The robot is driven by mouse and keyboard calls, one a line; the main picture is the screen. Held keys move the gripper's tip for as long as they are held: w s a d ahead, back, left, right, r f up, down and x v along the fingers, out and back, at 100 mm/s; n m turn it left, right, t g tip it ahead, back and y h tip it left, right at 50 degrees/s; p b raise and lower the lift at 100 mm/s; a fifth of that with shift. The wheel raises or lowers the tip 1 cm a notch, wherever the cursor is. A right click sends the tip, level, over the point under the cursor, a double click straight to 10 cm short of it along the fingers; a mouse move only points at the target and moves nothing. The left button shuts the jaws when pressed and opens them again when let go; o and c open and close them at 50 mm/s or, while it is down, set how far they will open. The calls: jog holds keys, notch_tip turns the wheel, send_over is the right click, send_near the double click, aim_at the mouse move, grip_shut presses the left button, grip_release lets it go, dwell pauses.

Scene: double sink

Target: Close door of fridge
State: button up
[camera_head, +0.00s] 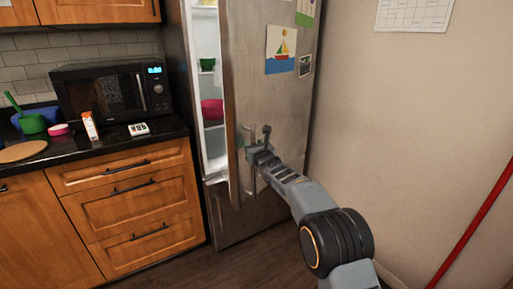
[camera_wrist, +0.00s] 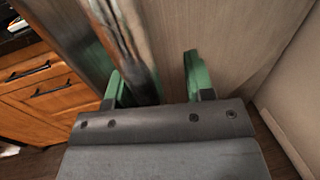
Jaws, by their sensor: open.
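The fridge door (camera_head: 273,105) is a brushed-metal panel and stands ajar. The lit fridge interior (camera_head: 207,135), with shelves, shows along its left edge. My gripper (camera_head: 253,145) is at the door's vertical handle (camera_head: 249,183) in the head view. In the wrist view, my gripper's two green fingers (camera_wrist: 155,78) are spread apart. The metal handle (camera_wrist: 124,38) runs down between them, nearer the left finger. The door surface (camera_wrist: 225,35) lies just beyond the fingertips. Whether a finger touches the handle cannot be told.
A counter with a microwave (camera_head: 112,90) and wooden drawers (camera_head: 130,200) stands left of the fridge. Inside the fridge are a pink bowl (camera_head: 212,109) and a green container (camera_head: 207,64).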

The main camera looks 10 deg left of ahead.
jog(key=shift+d, duration=0.1)
jog(key=b+v, duration=0.3)
jog(key=v, duration=1)
jog(key=shift+s, duration=0.35)
jog(key=shift+d, duration=0.1)
jog(key=shift+c, duration=0.4)
